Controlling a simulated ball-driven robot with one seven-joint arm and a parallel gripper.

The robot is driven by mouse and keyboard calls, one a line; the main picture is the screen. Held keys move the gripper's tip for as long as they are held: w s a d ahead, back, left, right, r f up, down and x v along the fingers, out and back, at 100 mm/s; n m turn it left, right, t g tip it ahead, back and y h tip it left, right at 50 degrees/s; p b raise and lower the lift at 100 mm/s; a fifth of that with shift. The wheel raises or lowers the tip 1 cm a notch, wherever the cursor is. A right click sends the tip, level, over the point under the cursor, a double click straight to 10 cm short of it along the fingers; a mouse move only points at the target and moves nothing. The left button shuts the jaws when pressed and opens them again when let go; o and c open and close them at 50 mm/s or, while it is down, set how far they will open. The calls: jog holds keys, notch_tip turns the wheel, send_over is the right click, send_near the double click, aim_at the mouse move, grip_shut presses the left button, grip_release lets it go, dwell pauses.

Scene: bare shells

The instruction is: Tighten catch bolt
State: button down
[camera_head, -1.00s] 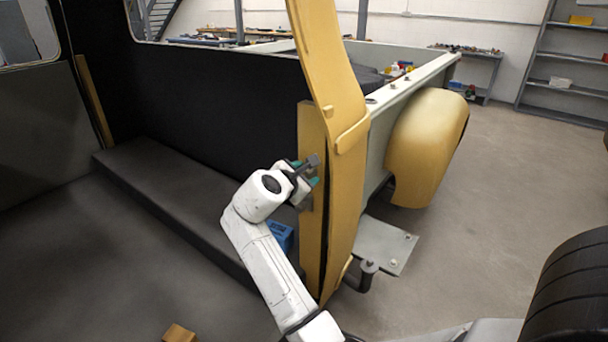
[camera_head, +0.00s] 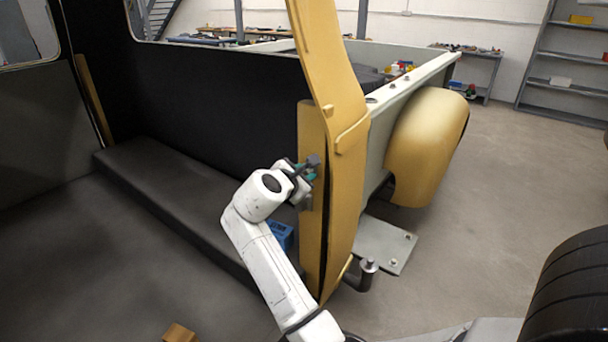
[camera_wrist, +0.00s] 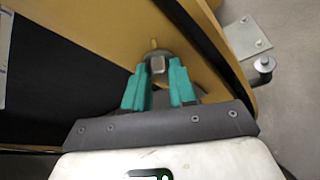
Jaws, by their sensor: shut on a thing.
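My gripper (camera_head: 308,172) is at the yellow door pillar (camera_head: 341,190), about halfway up its height. The bolt stands against the yellow panel (camera_wrist: 120,60). In the head view a dark grey piece shows at the fingertips, and the gripper partly hides the bolt. How far the bolt is seated cannot be told.
A dark step (camera_head: 165,195) runs along the left. A blue box (camera_head: 281,235) lies behind my arm. A yellow fender (camera_head: 428,145) and a metal plate (camera_head: 385,243) are to the right. A tyre (camera_head: 570,295) stands at the lower right. A wooden block (camera_head: 180,333) lies at the front.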

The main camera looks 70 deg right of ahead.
jog(key=shift+f, duration=0.1)
notch_tip(320, 180, down, 2)
jog(key=m+h+b, duration=0.2)
jog(key=m+b, duration=0.6)
jog(key=b, duration=0.4)
jog(key=m+h+b, duration=0.3)
jog(key=m+b, duration=0.5)
jog(key=b, duration=0.4)
jog(key=m+h+b, duration=0.2)
jog(key=m+b, duration=0.5)
jog(key=b, duration=0.5)
jog(key=shift+f+m+g+h+b, duration=0.2)
jog(key=shift+m+g+h+b, duration=0.1)
jog(key=shift+m+g+h, duration=0.1)
jog(key=shift+r+m, duration=0.15)
jog(key=shift+m, duration=0.15)
jog(key=c, duration=0.9)
grip_release()
jog(key=shift+r, duration=0.1)
